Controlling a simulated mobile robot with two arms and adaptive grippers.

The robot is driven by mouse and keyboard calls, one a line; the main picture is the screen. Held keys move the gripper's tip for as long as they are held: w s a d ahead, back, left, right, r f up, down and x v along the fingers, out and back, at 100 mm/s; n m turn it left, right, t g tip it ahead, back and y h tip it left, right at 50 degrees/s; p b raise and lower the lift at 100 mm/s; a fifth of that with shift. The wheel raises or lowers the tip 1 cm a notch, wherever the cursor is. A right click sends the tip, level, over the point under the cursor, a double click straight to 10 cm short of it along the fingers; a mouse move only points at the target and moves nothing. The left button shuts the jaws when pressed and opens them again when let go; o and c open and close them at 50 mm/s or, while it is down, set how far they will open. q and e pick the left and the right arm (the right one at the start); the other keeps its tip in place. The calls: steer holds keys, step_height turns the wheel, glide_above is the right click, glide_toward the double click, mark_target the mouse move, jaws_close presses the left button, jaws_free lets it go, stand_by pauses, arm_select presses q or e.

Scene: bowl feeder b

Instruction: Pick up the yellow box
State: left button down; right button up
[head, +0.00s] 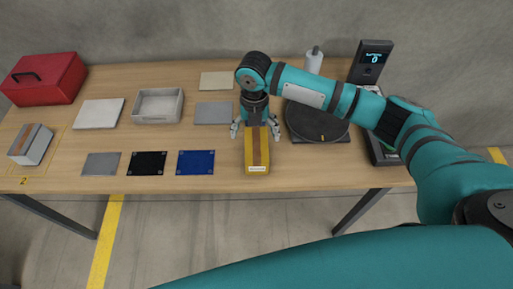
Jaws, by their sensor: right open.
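The yellow box (256,158) lies on the wooden table near its front edge. It is long, with a brown stripe along its top and a pale label on its near end. My right gripper (255,129) points down over the far part of the box. Its fingers are spread apart, one on each side of the box, and are open. I cannot tell whether the fingers touch the box. The far end of the box is hidden under the gripper. My left gripper is not in view.
Flat blue (195,162) and black (147,163) plates lie left of the box. A grey tray (158,119), a grey box (31,145) and a red case (44,79) stand farther left. A dark round plate (316,126) and a display unit (371,62) are at right.

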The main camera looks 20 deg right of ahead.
mark_target(256, 144)
steer(key=shift+f, duration=0.7)
steer(key=f, duration=0.1)
steer(key=f+p, duration=0.1)
steer(key=f, duration=0.2)
steer(key=shift+d+f+p, duration=0.1)
steer(key=shift+d+p, duration=0.15)
steer(key=shift+p, duration=0.15)
steer(key=shift+f, duration=0.55)
steer(key=shift+w+r, duration=0.1)
steer(key=c, duration=1.8)
